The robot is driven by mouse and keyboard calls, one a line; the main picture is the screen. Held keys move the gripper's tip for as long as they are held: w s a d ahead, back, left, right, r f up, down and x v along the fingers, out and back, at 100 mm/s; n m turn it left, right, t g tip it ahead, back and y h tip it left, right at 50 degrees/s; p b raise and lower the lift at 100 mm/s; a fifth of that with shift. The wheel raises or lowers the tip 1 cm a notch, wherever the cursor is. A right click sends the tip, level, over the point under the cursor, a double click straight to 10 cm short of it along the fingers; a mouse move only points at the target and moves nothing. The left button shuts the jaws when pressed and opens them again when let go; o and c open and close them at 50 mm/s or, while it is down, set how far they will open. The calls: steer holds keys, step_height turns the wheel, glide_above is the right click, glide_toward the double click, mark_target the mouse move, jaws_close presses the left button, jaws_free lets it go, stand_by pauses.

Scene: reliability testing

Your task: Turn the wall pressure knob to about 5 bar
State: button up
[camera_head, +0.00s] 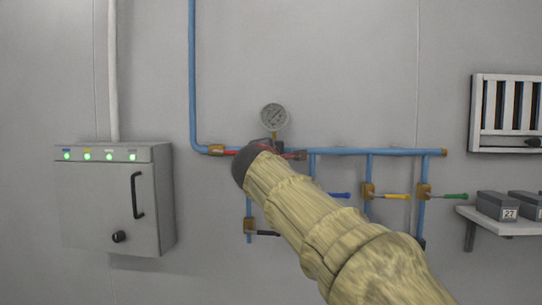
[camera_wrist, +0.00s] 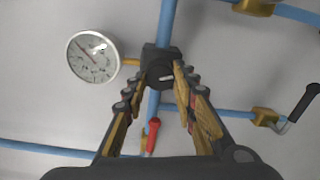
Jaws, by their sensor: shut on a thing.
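The dark pressure knob (camera_wrist: 165,74) sits on a blue pipe in the wrist view, with a pale mark on its face. My gripper (camera_wrist: 160,83) has its two fingers closed in on either side of the knob. The round pressure gauge (camera_wrist: 93,56) is left of the knob there, joined by a brass stem; its dark needle points to the upper left of the tilted picture. The numbers are too small to read. The gauge (camera_head: 274,116) also shows above the pipe in the head view, where my arm hides the knob and fingers.
Blue pipes (camera_head: 375,152) run along the wall with blue, yellow (camera_head: 397,197), green (camera_head: 455,196) and black valve handles. A red handle (camera_wrist: 152,134) is close below my fingers in the wrist view. A grey cabinet (camera_head: 110,200) is left; a shelf (camera_head: 505,225) with boxes is right.

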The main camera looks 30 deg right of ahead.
steer(key=o, duration=1)
steer(key=shift+o, duration=0.8)
steer(key=shift+s, duration=0.1)
steer(key=v, duration=1.1)
steer(key=shift+s+a, duration=0.25)
steer(key=shift+s, duration=0.05)
